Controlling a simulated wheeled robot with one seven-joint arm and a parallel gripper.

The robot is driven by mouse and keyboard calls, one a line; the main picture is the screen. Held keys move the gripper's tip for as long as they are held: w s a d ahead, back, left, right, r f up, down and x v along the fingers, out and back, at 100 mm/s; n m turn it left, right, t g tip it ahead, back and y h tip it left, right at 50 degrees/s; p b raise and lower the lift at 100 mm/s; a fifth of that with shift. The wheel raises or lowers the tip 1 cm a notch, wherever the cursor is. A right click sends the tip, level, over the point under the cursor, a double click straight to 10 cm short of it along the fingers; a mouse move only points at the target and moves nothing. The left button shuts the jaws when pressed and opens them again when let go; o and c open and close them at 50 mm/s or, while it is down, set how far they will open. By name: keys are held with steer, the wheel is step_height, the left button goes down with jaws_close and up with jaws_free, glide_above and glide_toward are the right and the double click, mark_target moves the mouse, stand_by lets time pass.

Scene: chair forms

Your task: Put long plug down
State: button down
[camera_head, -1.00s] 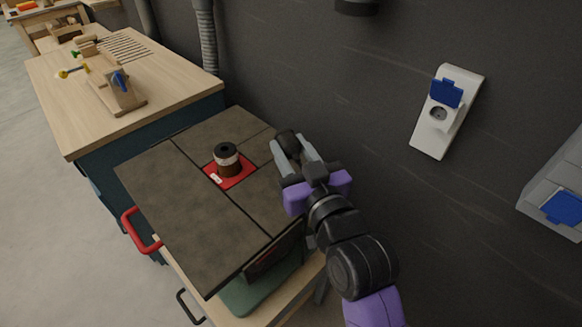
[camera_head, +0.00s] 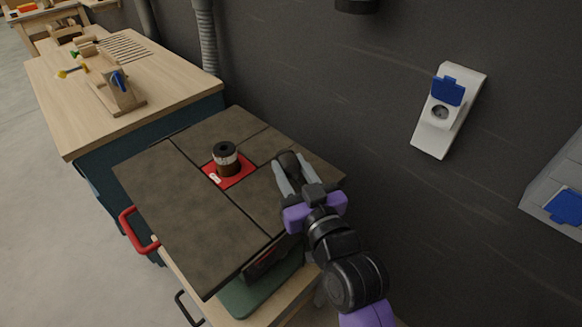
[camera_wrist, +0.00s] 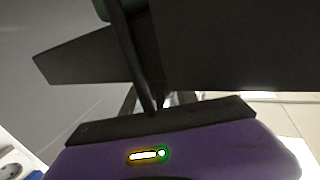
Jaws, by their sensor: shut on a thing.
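My gripper (camera_head: 287,172) is at the right of the machine table, over its right part in the head view. It is shut on a dark, rounded piece, which looks like the long plug (camera_head: 288,158), held at the fingertips. Most of the plug is hidden by the fingers, and I cannot tell whether it touches the tabletop. The dark grey tabletop (camera_head: 185,200) has seams across it. The wrist view shows dark, blurred shapes, and the plug is not clear there.
A brown and black spool-like cylinder (camera_head: 226,157) stands on a red plate (camera_head: 238,179) left of my gripper. A wooden workbench (camera_head: 60,115) with tools is at the back left. A white socket (camera_head: 440,118) is on the dark wall. The tabletop's front left is bare.

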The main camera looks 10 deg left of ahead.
steer(key=shift+f, duration=0.3)
steer(key=c, duration=0.9)
jaws_free()
steer(key=shift+r, duration=0.1)
steer(key=shift+r, duration=0.2)
steer(key=v, duration=0.8)
steer(key=b+v, duration=0.1)
steer(key=v, duration=0.3)
steer(key=shift+r, duration=0.35)
